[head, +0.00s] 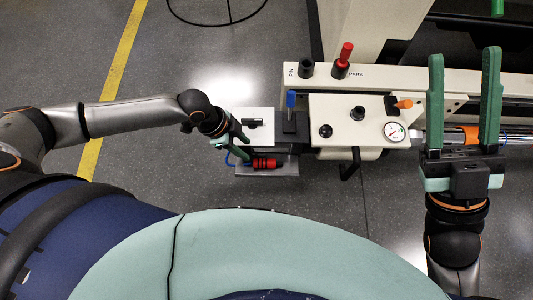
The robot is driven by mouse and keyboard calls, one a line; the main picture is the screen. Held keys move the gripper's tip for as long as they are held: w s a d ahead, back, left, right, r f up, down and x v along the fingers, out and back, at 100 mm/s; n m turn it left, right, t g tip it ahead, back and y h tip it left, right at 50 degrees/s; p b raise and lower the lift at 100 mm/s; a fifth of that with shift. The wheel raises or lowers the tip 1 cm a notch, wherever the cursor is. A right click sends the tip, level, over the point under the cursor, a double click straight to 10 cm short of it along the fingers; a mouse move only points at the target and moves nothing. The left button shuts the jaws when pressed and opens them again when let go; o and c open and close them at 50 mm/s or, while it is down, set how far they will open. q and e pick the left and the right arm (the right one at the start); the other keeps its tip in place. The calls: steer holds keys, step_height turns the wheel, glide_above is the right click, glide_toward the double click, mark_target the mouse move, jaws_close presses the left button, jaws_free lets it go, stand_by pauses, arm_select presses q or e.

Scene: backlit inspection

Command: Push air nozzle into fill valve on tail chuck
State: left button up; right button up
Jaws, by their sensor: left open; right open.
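A red and black fitting (264,163), which looks like the air nozzle, lies on a grey bracket (270,172) at the machine's left end. A blue hose (235,159) runs from its left side. My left gripper (236,147) is open just above and left of the fitting; I cannot tell whether it touches. My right gripper (464,62) is open, its green fingers spread and pointing up the picture over the machine's right part. A metal shaft with an orange band (470,134) passes between or below these fingers. I cannot make out the fill valve or tail chuck with certainty.
The cream machine housing (340,108) carries a pressure gauge (396,131), black knobs, a red-topped lever (346,52), a blue lever (291,99) and an orange-handled lever (403,104). A black crank handle (350,165) sticks out in front.

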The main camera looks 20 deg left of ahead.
arm_select(q)
steer(key=b, duration=0.3)
glide_above(261, 161)
steer(key=a, duration=0.2)
steer(key=f, duration=0.4)
steer(key=s+f, duration=0.1)
steer(key=f, duration=0.2)
steer(key=b+x, duration=0.3)
steer(key=x, duration=0.2)
steer(key=shift+w+f+b, duration=0.15)
steer(key=shift+b, duration=0.15)
arm_select(e)
step_height(261, 161, down, 7)
steer(key=shift+a+r+m, duration=0.15)
steer(key=shift+a+m, duration=0.2)
steer(key=shift+m, duration=0.05)
arm_select(q)
jaws_close()
arm_select(e)
steer(key=shift+r, duration=0.1)
